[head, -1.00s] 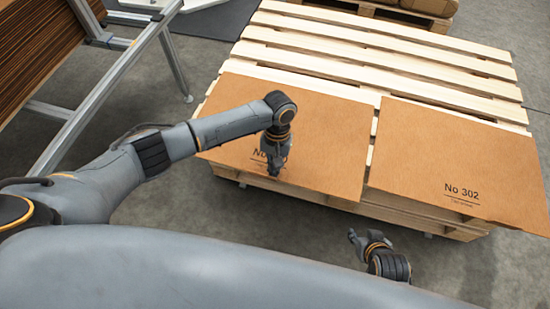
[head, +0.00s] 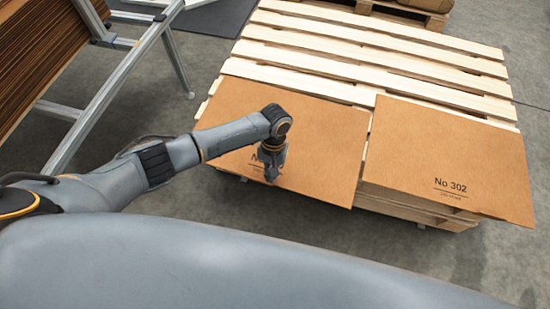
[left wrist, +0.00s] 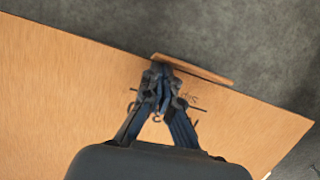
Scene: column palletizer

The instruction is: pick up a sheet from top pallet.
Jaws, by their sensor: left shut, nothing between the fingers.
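A wooden slatted pallet (head: 385,62) carries two brown sheets at its near side. The left sheet (head: 325,135) has a printed label mostly hidden by my left gripper (head: 271,177). The right sheet (head: 440,145) is marked "No 302". My left gripper is shut and empty, pointing down over the near edge of the left sheet. In the left wrist view the gripper (left wrist: 158,92) shows its fingertips together near the edge of the sheet (left wrist: 60,90). I cannot tell whether they touch it. My right gripper is out of view.
A metal frame (head: 120,85) holding a stack of brown boards (head: 40,50) stands at the left. Another pallet (head: 405,10) is at the top edge. Bare grey floor (head: 400,245) lies in front of the pallet. A dark mat (head: 215,17) lies behind the frame.

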